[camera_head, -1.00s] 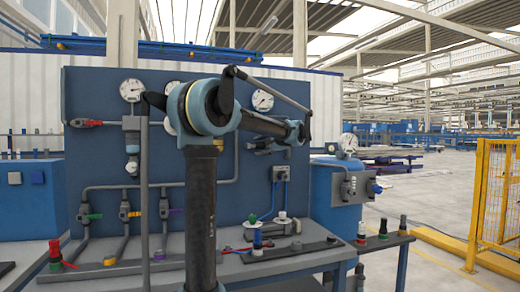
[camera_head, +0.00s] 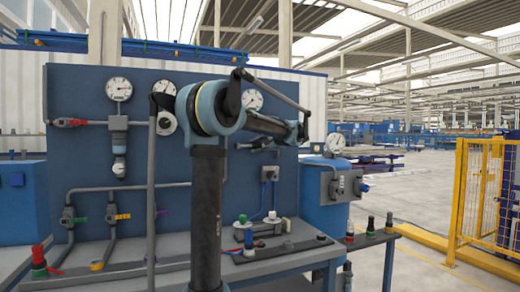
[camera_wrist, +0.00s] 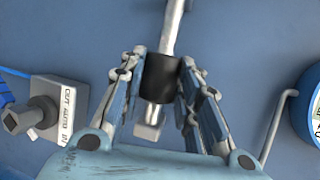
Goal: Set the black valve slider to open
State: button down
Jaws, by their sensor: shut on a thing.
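The black valve slider (camera_wrist: 160,80) is a dark sleeve around a pale metal rod (camera_wrist: 172,28) in the wrist view. My gripper (camera_wrist: 163,60) has its two fingers on either side of the slider, shut on it. The rod's square end (camera_wrist: 150,128) sticks out below the slider, between the fingers. In the head view the arm stands in front of the blue panel (camera_head: 80,150), and the slider cannot be made out there.
A grey box with printed lettering (camera_wrist: 60,105) and a dark knob is left of my gripper. A blue-rimmed gauge (camera_wrist: 314,105) and a bent thin rod (camera_wrist: 280,120) are on the right. A workbench (camera_head: 265,268) stands before the panel; open floor (camera_head: 400,215) lies right.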

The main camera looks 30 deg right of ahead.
jog(key=shift+d, duration=0.15)
jog(key=c, duration=1.2)
grip_release()
jog(key=shift+d+f, duration=0.1)
jog(key=shift+d, duration=0.1)
jog(key=shift+a, duration=0.1)
jog(key=v, duration=1.2)
jog(key=shift+a, duration=0.1)
